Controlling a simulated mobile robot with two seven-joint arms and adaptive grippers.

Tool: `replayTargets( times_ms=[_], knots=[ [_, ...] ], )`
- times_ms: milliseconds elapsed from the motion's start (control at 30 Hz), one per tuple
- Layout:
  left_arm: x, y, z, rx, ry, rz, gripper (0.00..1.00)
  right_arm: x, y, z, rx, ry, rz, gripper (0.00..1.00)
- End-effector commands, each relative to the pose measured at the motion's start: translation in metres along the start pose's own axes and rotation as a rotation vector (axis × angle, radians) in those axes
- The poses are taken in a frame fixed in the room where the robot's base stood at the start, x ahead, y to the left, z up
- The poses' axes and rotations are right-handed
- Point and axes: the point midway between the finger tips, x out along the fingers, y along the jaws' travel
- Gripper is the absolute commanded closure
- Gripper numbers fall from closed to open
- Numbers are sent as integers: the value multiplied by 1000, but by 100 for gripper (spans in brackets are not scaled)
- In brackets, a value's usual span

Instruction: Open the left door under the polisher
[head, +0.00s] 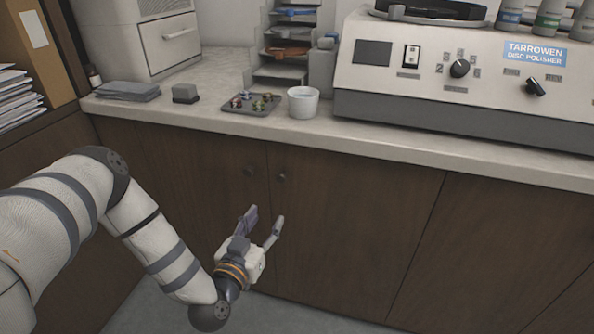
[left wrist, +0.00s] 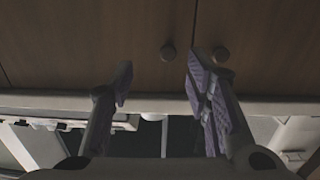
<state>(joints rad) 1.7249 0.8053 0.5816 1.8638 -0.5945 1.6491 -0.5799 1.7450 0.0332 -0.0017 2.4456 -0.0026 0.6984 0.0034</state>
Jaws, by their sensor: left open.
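The disc polisher (head: 455,75) stands on the counter at the right. Below are brown cabinet doors, all shut. One door (head: 345,225) lies below the polisher's left part, with a round knob (head: 281,177) near its upper left edge. Another door (head: 500,255) lies to its right under the polisher. My left gripper (head: 265,217) is open and empty, below and in front of that knob. In the left wrist view, which looks upside down, a knob (left wrist: 168,52) shows between the fingertips and appears beyond them. My right gripper is out of view.
A neighbouring door (head: 190,185) at the left has its own knob (head: 250,171), close to the first. On the counter are a white cup (head: 303,102), a tray (head: 236,109) of small pieces and a grey block (head: 185,93). A dark side cabinet borders my left arm.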

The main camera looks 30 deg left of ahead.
Motion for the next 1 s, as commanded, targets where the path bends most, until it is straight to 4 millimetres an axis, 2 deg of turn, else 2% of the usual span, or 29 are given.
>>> replayTargets(
  times_ms=[67, 167, 267, 500, 600, 767, 1000],
  knots=[
    [5, -11, -8, 13, 42, -29, 56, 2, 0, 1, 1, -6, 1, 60],
    [14, -14, -12, 19, 61, -37, 56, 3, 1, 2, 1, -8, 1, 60],
    [34, -15, -14, 18, 61, -37, 56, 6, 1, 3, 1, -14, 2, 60],
    [94, -17, -14, 18, 57, -36, 56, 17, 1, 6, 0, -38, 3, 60],
    [112, -17, -15, 18, 55, -35, 56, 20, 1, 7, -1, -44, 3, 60],
    [125, -17, -17, 17, 54, -34, 56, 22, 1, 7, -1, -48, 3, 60],
    [126, -17, -19, 16, 55, -33, 56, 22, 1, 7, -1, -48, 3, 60]
  ],
)
